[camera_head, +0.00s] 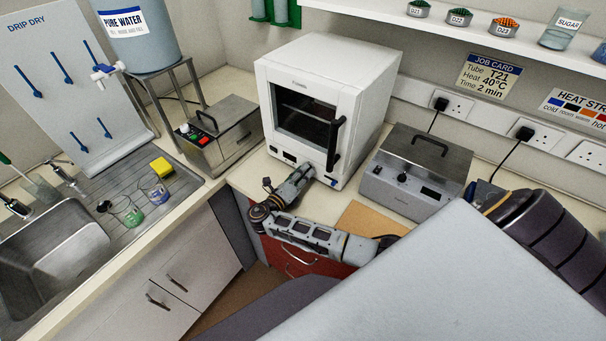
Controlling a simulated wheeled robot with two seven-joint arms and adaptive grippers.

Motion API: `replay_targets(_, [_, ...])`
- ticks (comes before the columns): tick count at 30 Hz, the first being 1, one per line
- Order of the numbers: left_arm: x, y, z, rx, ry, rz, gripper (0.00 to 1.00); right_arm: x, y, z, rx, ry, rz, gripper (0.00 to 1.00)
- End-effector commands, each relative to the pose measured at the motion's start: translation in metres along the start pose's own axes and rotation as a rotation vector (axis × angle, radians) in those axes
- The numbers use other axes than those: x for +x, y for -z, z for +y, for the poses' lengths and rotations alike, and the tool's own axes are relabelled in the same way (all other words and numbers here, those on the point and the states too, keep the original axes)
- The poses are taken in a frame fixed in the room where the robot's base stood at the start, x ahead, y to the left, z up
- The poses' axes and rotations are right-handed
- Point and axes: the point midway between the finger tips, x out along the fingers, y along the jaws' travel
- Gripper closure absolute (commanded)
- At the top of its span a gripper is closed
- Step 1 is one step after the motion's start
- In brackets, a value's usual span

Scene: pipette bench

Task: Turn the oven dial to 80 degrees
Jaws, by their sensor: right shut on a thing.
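The white oven (345,78) stands at the back of the bench, its glass door (300,112) closed with a black handle on the door's right side. A small dark display (290,157) is low on its front, too small to read. My right gripper (307,170) is at the lower front of the oven, to the right of this display. It is shut on the oven dial, which the fingers hide, so its setting cannot be read. My left gripper is not in view.
A steel unit with a handle and knob (415,165) stands close right of the oven. Another steel box (228,138) with coloured buttons is to its left. Further left are a water tank (150,40) on a stand and a sink (60,260). A shelf (400,18) runs above right.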

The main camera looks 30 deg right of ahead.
Motion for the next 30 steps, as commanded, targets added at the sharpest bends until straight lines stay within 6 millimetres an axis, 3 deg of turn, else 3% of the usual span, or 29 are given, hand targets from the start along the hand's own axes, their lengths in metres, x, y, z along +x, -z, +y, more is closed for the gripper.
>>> replay_targets(30, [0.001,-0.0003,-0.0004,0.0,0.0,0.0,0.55,-0.0007,0.0008,0.0015,0.753,-0.002,0.002,0.99])
